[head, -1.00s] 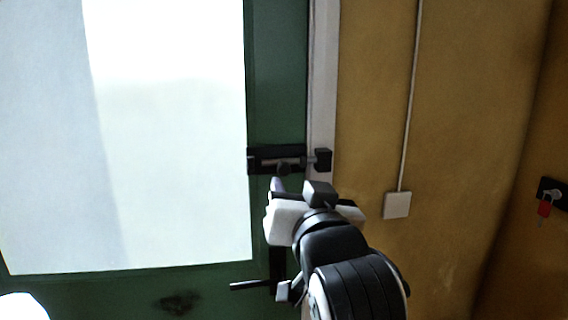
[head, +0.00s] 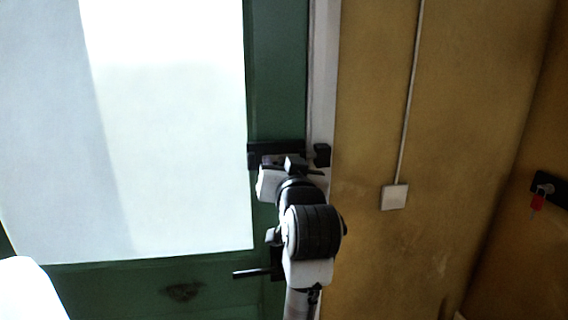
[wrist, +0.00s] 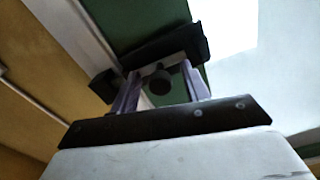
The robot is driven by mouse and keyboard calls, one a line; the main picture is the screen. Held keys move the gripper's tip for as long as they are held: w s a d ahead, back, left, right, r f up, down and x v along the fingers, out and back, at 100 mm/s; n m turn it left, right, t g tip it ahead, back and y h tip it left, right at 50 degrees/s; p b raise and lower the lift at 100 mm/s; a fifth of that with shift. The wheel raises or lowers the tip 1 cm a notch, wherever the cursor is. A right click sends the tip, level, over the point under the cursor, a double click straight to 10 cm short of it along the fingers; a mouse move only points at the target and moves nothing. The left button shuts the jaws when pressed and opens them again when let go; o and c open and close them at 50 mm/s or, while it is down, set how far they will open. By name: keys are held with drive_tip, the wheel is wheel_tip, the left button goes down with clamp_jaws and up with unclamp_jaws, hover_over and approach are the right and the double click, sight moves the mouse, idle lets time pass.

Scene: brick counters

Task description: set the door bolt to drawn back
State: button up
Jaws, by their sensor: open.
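The black door bolt (head: 258,149) is mounted on the green door's right stile, with its separate black keeper (head: 321,154) on the pale frame. In the head view my gripper (head: 275,163) is in front of the bolt and hides its rod and knob. In the wrist view the bolt's dark plate (wrist: 180,42) lies beyond the fingers and the keeper (wrist: 103,86) is to their left. The round dark knob (wrist: 159,83) shows between the two open fingers of my gripper (wrist: 160,76). I cannot tell whether either finger touches it.
A black door handle (head: 252,273) sticks out below the bolt, close to my arm. The door has a large bright pane (head: 170,130). A white switch box (head: 395,197) is on the yellow wall. A red-tagged key (head: 537,201) hangs in a black lock at the far right.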

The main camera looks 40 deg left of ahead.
sight(261, 160)
clamp_jaws()
idle(0.3)
drive_tip(key=s+a, duration=0.2)
drive_tip(key=s, duration=0.1)
drive_tip(key=shift+a, duration=0.3)
unclamp_jaws()
drive_tip(key=shift+s+a, duration=0.1)
drive_tip(key=shift+s, duration=0.05)
